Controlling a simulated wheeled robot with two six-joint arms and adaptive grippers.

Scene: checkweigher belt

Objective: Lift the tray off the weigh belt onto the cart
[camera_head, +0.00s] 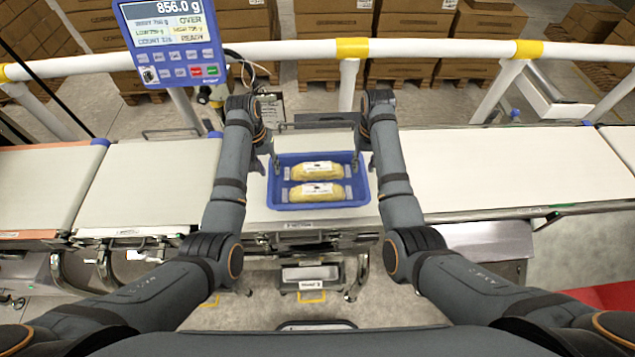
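The blue tray (318,205) sits on the weigh belt (262,212) in the middle of the head view. It holds two yellow wrapped packs (317,190) with white labels, one behind the other. My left gripper (260,164) is at the tray's left side, and my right gripper (371,165) is at its right side. Both are small and partly hidden by my wrists, so I cannot tell whether their fingers are open or shut, or touch the tray. No cart can be clearly made out; a red surface (608,297) shows at the lower right edge.
A blue weight display (172,40) reads 856.0 g and OVER. White belts run left (147,185) and right (510,165). A white rail with yellow bands (352,48) crosses behind them. Brown cartons (410,40) on pallets stand at the back. Grey floor shows at right.

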